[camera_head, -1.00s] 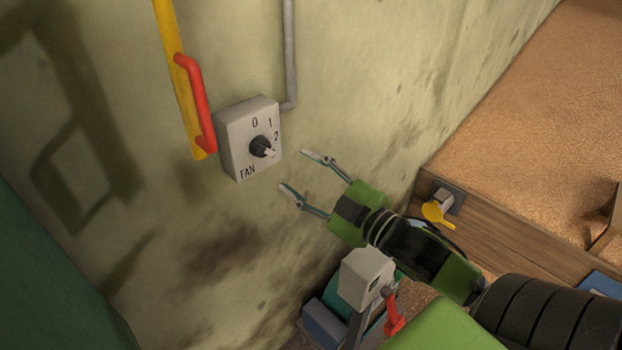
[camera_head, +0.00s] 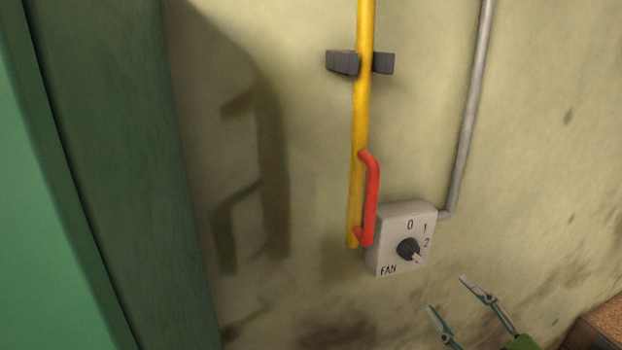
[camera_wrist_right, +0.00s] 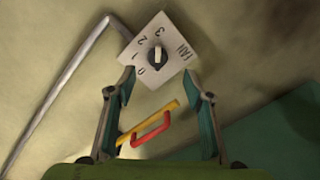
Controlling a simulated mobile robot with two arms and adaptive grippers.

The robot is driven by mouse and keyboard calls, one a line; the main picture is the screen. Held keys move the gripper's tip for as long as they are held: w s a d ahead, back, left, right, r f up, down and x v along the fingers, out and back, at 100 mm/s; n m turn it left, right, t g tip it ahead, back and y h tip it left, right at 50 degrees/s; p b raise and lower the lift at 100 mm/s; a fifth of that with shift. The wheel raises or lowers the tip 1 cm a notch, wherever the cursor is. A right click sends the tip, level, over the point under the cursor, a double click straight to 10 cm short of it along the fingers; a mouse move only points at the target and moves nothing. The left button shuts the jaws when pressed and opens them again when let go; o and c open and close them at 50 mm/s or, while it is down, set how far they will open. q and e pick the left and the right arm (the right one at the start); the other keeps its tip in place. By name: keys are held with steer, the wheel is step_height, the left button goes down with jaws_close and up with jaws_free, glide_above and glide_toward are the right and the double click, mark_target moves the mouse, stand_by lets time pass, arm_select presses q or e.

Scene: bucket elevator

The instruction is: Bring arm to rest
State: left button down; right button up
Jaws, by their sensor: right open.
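My right gripper (camera_head: 449,296) is at the lower right of the head view, its two thin fingers spread apart with nothing between them. The fingertips are below and right of a pale fan switch box (camera_head: 388,222) on the wall, apart from it. Its dark knob (camera_head: 408,248) has a white pointer aimed to the lower right, below the 2. In the right wrist view, the open gripper (camera_wrist_right: 158,76) has the fan switch box (camera_wrist_right: 175,28) beyond its fingertips. Most of my right arm is out of the head view. My left gripper does not show.
A yellow rod (camera_head: 364,110) with a red handle (camera_head: 372,195) runs down the wall beside the box, through a dark bracket (camera_head: 342,62). A grey conduit (camera_head: 467,125) rises from the box. A green panel (camera_head: 110,150) stands at the left.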

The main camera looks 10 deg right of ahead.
steer(key=s+f+m+g+h, duration=0.35)
steer(key=f+m+g, duration=0.2)
steer(key=f, duration=1.05)
steer(key=s+a+f+m+g+y, duration=0.1)
steer(key=s+a+f+g, duration=0.35)
steer(key=s+f, duration=0.2)
steer(key=s+a+f+m+g+y, duration=0.1)
steer(key=s+a+f+m+g, duration=0.1)
steer(key=s+a+f+g, duration=0.35)
steer(key=s+f+b, duration=0.2)
steer(key=f+b, duration=0.1)
steer(key=f, duration=1.3)
steer(key=s+f+b, duration=0.3)
steer(key=f, duration=1.4)
steer(key=s+d+f+b, duration=0.1)
steer(key=s+f+b, duration=0.2)
steer(key=s+f, duration=0.5)
steer(key=s+d+f+g+b, duration=0.1)
steer(key=s+f+b, duration=0.2)
steer(key=s+f, duration=0.6)
step_height(320, 180, down, 5)
steer(key=shift+d+f+n+h, duration=0.1)
steer(key=shift+d+n+h, duration=0.25)
steer(key=shift+d+n, duration=0.1)
